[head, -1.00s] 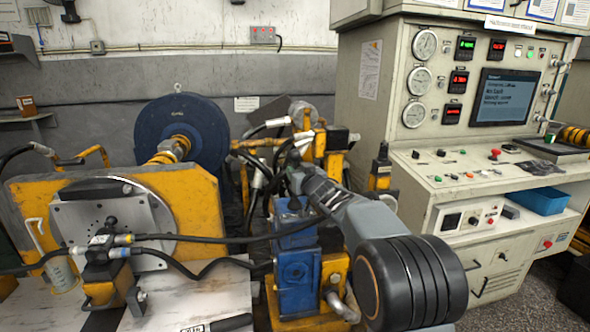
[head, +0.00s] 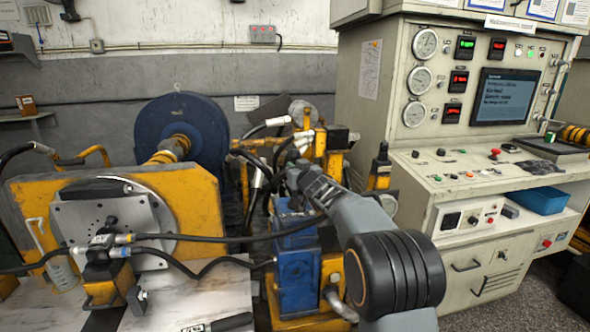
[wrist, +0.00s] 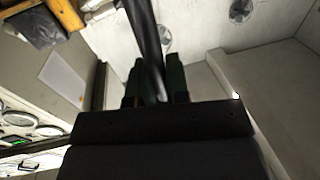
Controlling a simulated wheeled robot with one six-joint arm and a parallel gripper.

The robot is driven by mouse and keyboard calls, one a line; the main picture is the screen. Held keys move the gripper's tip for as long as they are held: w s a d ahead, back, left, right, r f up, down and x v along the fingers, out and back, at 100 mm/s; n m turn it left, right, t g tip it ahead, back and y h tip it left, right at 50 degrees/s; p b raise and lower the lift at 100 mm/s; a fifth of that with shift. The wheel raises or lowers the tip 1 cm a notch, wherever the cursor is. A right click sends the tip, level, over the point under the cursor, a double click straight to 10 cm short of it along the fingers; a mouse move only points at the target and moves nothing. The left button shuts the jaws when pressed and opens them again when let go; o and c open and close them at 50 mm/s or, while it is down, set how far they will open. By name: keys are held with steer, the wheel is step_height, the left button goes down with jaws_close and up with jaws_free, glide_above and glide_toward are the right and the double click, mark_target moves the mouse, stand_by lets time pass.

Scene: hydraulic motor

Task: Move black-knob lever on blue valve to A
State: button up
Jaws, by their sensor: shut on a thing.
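The blue valve (head: 297,270) stands on a yellow base in the lower middle of the head view. My gripper (head: 292,172) is just above it, at the end of my grey arm coming from the lower right. In the wrist view my gripper's dark fingers (wrist: 155,85) are closed around a dark curved rod (wrist: 147,40), which I take to be the lever. The black knob itself cannot be made out, and the grip point is hidden in the head view. The A marking cannot be read.
Black hoses (head: 220,239) run across to the valve from the left. A yellow motor stand (head: 200,205) with a round plate is at the left. A cream control console (head: 440,200) stands close on the right. Yellow fittings crowd behind the valve.

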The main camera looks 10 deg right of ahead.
jaws_close()
steer(key=a+n+b, duration=0.1)
steer(key=a+n, duration=0.1)
steer(key=a+f+n+b, duration=0.1)
steer(key=a+n, duration=0.2)
steer(key=shift+a+f+g+b, duration=0.15)
steer(key=shift+a+g+b, duration=0.15)
steer(key=shift+g, duration=0.1)
steer(key=shift+o, duration=2.2)
jaws_free()
steer(key=shift+a, duration=0.1)
steer(key=shift+o, duration=0.9)
